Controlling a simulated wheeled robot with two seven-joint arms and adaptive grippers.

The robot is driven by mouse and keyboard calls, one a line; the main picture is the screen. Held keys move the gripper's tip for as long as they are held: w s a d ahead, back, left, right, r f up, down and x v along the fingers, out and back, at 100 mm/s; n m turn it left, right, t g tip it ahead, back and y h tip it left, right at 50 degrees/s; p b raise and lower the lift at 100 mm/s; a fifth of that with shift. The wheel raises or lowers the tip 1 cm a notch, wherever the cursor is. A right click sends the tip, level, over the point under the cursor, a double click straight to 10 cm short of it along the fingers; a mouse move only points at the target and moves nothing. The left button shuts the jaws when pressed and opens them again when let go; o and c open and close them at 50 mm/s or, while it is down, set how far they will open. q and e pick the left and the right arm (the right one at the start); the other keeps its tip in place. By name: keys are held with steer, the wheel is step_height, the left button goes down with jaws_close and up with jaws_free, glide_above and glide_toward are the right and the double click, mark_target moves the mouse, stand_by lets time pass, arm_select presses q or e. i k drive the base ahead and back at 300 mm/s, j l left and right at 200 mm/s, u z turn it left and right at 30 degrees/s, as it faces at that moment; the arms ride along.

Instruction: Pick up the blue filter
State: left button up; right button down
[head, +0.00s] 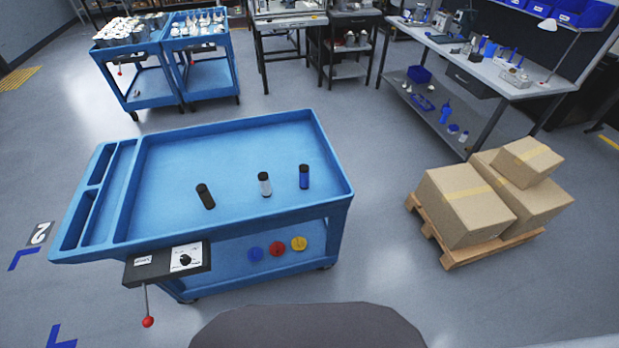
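The blue filter (304,178) is a small blue cylinder with dark ends. It stands upright on the top tray of the blue cart (230,140), near the tray's right side. A white or grey filter (265,185) with a dark cap stands upright to its left. The three stand apart from each other. Neither of my grippers shows in the head view.
A control box (167,264) with a red-knobbed lever (148,321) hangs at the cart's front. Blue, red and yellow discs (277,248) are on the lower shelf. Cardboard boxes (470,208) on a pallet (450,252) stand right. Two blue carts (182,85) and a workbench (475,75) stand behind.

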mark_target(304, 169)
steer(key=l, duration=1.75)
